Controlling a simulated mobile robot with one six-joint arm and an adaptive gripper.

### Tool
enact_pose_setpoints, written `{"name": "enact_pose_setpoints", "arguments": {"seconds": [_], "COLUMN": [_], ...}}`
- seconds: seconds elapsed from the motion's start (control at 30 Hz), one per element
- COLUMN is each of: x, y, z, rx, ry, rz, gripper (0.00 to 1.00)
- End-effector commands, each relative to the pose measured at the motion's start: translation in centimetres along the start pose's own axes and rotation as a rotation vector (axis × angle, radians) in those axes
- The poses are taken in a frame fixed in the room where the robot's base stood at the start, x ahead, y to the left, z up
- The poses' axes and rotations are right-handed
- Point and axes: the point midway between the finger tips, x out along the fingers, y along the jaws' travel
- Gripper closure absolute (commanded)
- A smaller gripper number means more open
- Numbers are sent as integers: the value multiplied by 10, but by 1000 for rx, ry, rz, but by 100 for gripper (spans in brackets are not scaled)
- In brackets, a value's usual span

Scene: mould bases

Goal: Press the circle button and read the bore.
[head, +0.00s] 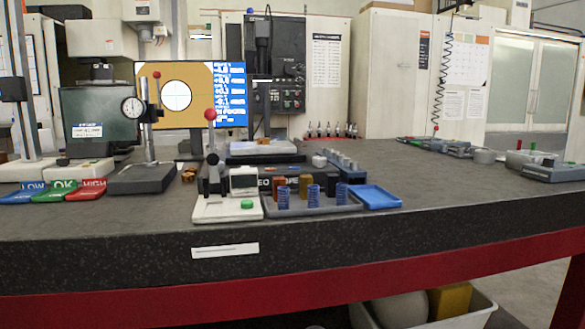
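A monitor (228,75) stands at the back left of the bench. Its screen shows a white circle with crosshair lines on a tan field, and a blue panel of white text at the right, too small to read. The bore and any reading cannot be made out. My gripper is not in view.
Blue LOW (25,196), green OK (58,194) and red HIGH (92,187) trays lie at the left. A dial gauge stand (142,179) is beside them. A grey tray (310,207) with blue springs and a blue tray (375,196) sit mid-front.

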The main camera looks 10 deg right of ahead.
Motion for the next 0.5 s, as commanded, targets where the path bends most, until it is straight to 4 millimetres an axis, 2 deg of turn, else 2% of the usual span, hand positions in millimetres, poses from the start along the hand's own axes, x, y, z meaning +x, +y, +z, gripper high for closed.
{"name": "enact_pose_setpoints", "arguments": {"seconds": [0.03, 0.1, 0.5], "x": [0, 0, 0], "y": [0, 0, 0], "z": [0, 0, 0], "rx": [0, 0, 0], "ry": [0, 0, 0], "rz": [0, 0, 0], "gripper": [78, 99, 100]}}
